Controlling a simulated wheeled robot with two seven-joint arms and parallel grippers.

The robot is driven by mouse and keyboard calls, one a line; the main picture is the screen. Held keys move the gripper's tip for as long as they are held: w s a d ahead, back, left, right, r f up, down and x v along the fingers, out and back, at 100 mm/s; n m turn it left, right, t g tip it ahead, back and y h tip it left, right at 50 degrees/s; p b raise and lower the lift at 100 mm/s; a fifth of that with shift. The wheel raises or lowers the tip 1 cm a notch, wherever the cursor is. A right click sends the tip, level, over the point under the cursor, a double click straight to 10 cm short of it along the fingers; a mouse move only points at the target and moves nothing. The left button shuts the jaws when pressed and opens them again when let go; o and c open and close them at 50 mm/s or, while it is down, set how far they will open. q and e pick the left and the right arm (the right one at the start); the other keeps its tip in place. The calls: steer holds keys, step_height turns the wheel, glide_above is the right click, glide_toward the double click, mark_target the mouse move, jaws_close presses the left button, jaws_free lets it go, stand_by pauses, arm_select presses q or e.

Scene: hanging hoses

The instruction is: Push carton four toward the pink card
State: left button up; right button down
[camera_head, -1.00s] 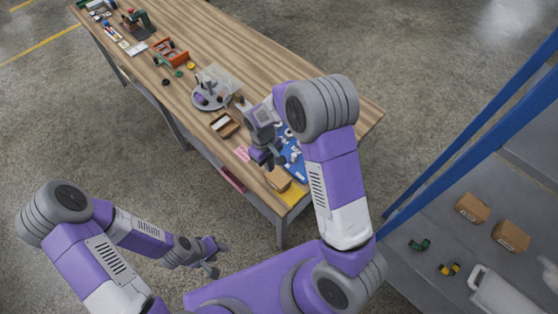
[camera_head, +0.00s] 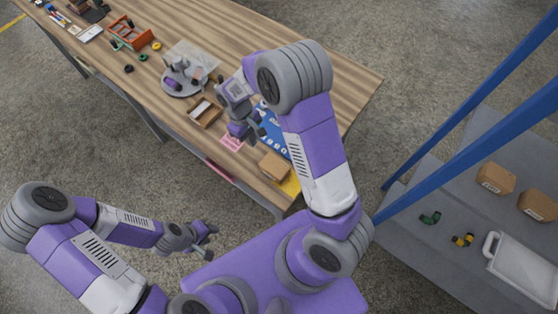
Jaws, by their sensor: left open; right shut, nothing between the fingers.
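The pink card (camera_head: 232,142) lies flat near the table's front edge, partly covered by my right gripper. A closed brown carton (camera_head: 274,165) sits to its right, beside the yellow card (camera_head: 290,185). I cannot read a number on it, so I cannot tell if it is carton four. My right gripper (camera_head: 240,133) is shut and empty, at the pink card's upper right edge and left of the carton; contact with the table cannot be told. My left gripper (camera_head: 208,240) is open and empty, off the table in front of it.
An open brown box (camera_head: 204,111) and a round grey stand (camera_head: 184,84) are left of the pink card. A blue mat (camera_head: 272,130) lies partly behind my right arm. Blue posts and a grey shelf (camera_head: 420,245) with two cartons (camera_head: 496,178) are at right.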

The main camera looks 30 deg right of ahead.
mark_target(281, 166)
steer(key=s+d, duration=0.1)
steer(key=s, duration=0.2)
steer(key=s+d, duration=0.2)
steer(key=s, duration=0.2)
steer(key=s+d, duration=0.1)
steer(key=s, duration=0.3)
steer(key=shift+d+f, duration=0.2)
steer(key=shift+f, duration=0.15)
steer(key=shift+w+f+b, duration=0.1)
steer(key=shift+f+b, duration=0.3)
steer(key=shift+b, duration=0.15)
arm_select(q)
steer(key=shift+s+f, duration=0.1)
steer(key=shift+f, duration=0.4)
arm_select(e)
steer(key=shift+a, duration=0.1)
steer(key=shift+f, duration=0.1)
